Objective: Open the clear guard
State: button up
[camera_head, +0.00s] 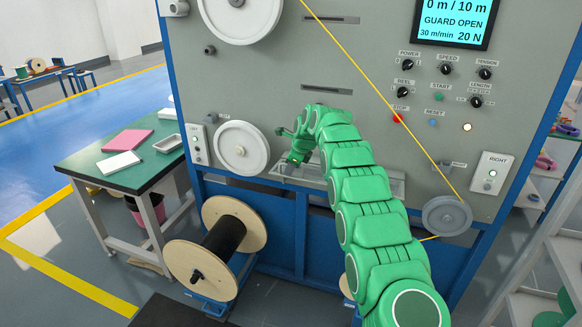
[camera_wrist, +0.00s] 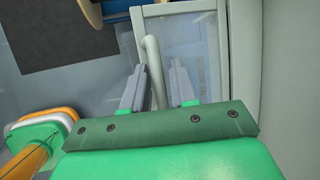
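The clear guard (camera_head: 396,186) is a see-through panel in a pale frame, low on the front of the grey machine. My arm hides its middle in the head view. In the wrist view the guard (camera_wrist: 205,45) shows as a clear pane with a grey frame, and a curved pale handle (camera_wrist: 152,62) stands at its left side. My gripper (camera_head: 291,143) is at the guard's left part. In the wrist view its two grey fingers (camera_wrist: 158,88) are apart, with the handle between them, closer to the left finger. A firm grip is not visible.
The machine's display (camera_head: 455,20) reads "GUARD OPEN". A yellow cable (camera_head: 365,75) slants down to a grey pulley (camera_head: 447,216). A white wheel (camera_head: 241,148) is left of my gripper. A black-wound spool (camera_head: 222,240) stands below, and a green-topped table (camera_head: 125,178) stands left.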

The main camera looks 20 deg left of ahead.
jog(key=shift+o, duration=0.8)
jog(key=shift+r, duration=0.15)
jog(key=v, duration=0.6)
jog(key=shift+r, duration=0.1)
jog(key=shift+s+d+r, duration=0.15)
jog(key=shift+d+r, duration=0.15)
jog(key=shift+r, duration=0.25)
jog(key=shift+d, duration=0.1)
